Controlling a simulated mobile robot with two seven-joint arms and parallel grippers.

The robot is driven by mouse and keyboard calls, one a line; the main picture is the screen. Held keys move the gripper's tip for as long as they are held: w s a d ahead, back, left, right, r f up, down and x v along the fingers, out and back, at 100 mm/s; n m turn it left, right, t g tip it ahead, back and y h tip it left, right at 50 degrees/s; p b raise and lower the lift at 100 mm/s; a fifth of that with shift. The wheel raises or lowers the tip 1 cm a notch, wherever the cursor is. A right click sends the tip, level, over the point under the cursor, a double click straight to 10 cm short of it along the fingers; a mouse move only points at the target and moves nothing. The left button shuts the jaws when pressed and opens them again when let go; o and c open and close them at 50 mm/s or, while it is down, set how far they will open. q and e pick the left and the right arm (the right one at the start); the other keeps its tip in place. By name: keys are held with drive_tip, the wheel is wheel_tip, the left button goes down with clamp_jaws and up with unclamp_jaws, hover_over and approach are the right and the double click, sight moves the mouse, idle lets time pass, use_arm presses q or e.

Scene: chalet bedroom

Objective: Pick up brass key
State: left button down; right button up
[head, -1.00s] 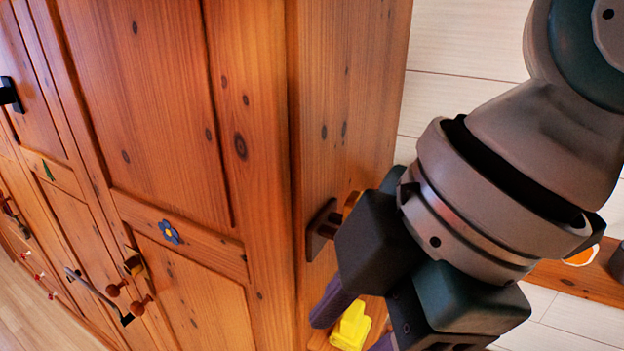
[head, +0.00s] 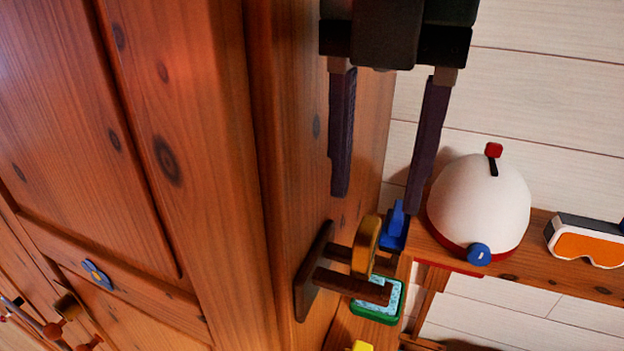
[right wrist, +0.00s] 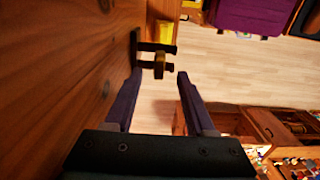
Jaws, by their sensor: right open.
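The brass key (head: 366,245) hangs on a dark wooden two-peg holder (head: 315,272) on the side of the wooden cupboard. Its rounded golden part shows; the rest is hidden or unclear. My right gripper (head: 378,203) is open and empty, its two dark fingers pointing down toward the key in the head view. The fingertips are just above the key there. In the right wrist view the key (right wrist: 159,65) shows ahead, between the lines of the two fingers, with the holder behind it. My left gripper is not in view.
The cupboard side (head: 285,150) runs close along the left finger. A blue item (head: 394,228) and a green-framed item (head: 378,303) are close to the key. A white helmet (head: 480,205) and goggles (head: 588,243) sit on a shelf at right.

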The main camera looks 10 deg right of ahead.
sight(369, 226)
drive_tip(key=f+p, duration=0.2)
drive_tip(key=f, duration=0.1)
drive_tip(key=f+p, duration=0.1)
drive_tip(key=f, duration=0.1)
drive_tip(key=shift+s+a+p, duration=0.15)
drive_tip(key=shift+s+p, duration=0.1)
drive_tip(key=shift+p, duration=0.1)
drive_tip(key=shift+f, duration=0.3)
clamp_jaws()
